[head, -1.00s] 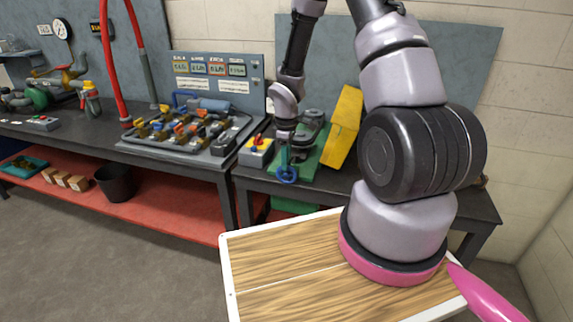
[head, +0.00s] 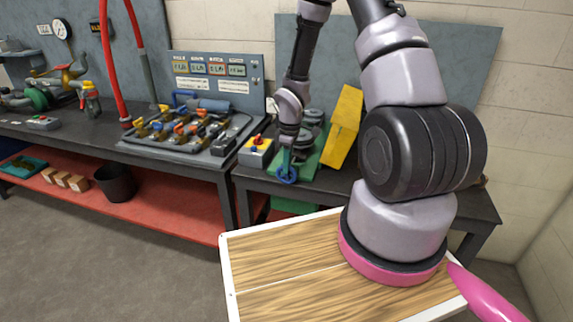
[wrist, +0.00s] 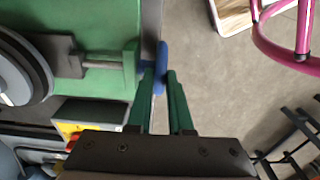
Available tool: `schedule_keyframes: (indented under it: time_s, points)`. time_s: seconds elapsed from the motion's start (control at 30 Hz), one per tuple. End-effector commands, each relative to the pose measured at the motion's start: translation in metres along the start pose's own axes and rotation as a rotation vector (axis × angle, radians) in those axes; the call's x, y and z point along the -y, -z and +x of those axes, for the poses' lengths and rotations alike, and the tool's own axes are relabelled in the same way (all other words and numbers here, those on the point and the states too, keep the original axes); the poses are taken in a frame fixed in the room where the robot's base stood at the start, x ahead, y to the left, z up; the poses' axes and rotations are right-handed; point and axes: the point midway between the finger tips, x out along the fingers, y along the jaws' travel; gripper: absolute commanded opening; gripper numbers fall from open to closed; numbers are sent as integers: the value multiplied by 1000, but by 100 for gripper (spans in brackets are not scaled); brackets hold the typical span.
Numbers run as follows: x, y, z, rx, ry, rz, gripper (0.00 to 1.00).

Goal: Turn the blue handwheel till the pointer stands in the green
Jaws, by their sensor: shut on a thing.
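The blue handwheel (head: 286,175) stands at the front edge of the right bench, on the end of a shaft from a green-based machine (head: 311,157). In the wrist view the wheel (wrist: 162,58) shows nearly edge-on at the shaft's end. My gripper (head: 289,158) reaches down onto the wheel from above. In the wrist view its two green fingers (wrist: 160,76) are closed on the wheel's rim. A round grey part (wrist: 22,75) of the machine is cut off at the left. I cannot make out the pointer or a green zone.
A grey box with a red and yellow knob (head: 256,152) stands close on the left. A valve board (head: 185,133) is farther left. My wooden-topped base is in front of the bench.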

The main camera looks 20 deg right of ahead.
Motion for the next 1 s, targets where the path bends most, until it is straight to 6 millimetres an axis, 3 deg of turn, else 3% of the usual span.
schedule_keyframes:
  time_s: [0.6, 1.0]
  points:
    - [0, -19, 4, -393, 1, 7, 0]
    - [0, -22, 5, -496, -1, 2, 0]
